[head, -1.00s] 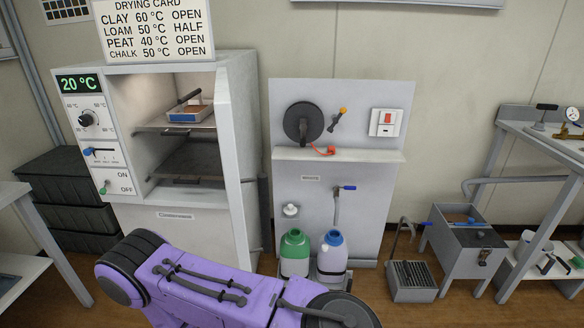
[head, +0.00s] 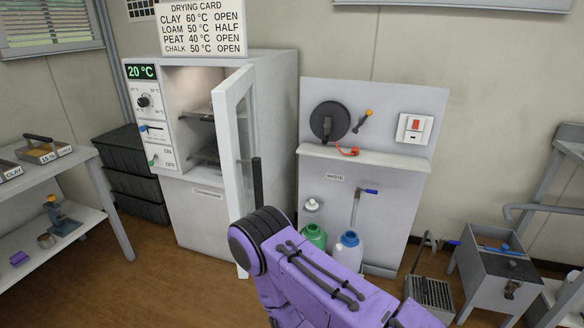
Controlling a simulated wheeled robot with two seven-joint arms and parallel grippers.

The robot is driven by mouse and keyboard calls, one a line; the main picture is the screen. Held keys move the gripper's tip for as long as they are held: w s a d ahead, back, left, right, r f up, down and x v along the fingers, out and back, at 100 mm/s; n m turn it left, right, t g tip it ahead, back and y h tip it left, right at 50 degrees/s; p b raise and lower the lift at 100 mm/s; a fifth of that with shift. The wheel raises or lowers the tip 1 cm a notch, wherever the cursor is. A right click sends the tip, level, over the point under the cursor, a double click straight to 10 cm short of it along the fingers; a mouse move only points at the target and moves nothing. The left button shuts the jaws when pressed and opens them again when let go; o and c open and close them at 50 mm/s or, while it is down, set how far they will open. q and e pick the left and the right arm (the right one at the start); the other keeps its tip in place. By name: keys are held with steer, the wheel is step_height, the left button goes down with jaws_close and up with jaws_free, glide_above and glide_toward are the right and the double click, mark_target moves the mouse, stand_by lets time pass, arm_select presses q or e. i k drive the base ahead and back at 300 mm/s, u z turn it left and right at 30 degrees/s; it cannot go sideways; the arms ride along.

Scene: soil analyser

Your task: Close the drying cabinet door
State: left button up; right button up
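The drying cabinet (head: 275,100) stands against the back wall, with a 20 °C display on its control panel. Its white door (head: 230,140), with a glass pane, is hinged at the right of the opening. It stands partly open, its free edge pointing out towards me. Shelves (head: 203,114) inside show left of the door. A dark upright bar stands just right of the door; I cannot tell if it is the handle or part of my arm. One of my purple arms crosses the bottom middle, near the lower door. Neither gripper shows.
A panel (head: 325,215) with hose reel and red switch stands to the right, with green (head: 314,236) and blue-capped (head: 347,254) bottles before it. Dark crates (head: 135,185) are stacked left of the cabinet. A white bench (head: 85,160) is at left. Floor before the cabinet is clear.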

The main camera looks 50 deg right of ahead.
mark_target(225, 97)
steer(key=z, duration=1.2)
steer(key=i, duration=1.65)
steer(key=u, duration=0.55)
steer(key=k, duration=1.3)
steer(key=u, duration=0.1)
steer(key=i, duration=0.6)
steer(key=z, duration=0.4)
